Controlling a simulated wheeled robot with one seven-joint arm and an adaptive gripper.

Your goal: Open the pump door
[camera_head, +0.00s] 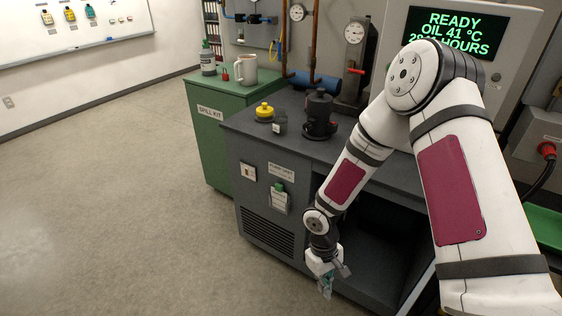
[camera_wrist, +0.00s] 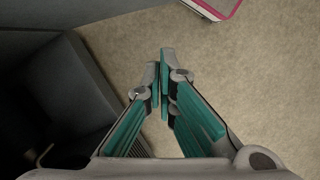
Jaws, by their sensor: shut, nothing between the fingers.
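The dark grey pump cabinet (camera_head: 265,190) has a label, a small switch plate and a vent grille on its front. To the right of the grille is a dark, open recess (camera_head: 375,235), partly hidden behind my arm. I cannot clearly make out the door panel or its handle. My gripper (camera_head: 326,286) hangs low in front of the cabinet, near the recess's left side. In the wrist view its teal fingers (camera_wrist: 164,80) are together and empty over the floor. A dark grey panel and a shadowed space (camera_wrist: 60,95) lie to their left.
A green spill kit cabinet (camera_head: 215,135) stands left of the pump cabinet. A black pump part (camera_head: 319,115), a yellow-capped item (camera_head: 264,112) and a gauge stand (camera_head: 355,60) are on top. A green tray (camera_head: 545,225) shows at right. The floor at left is clear.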

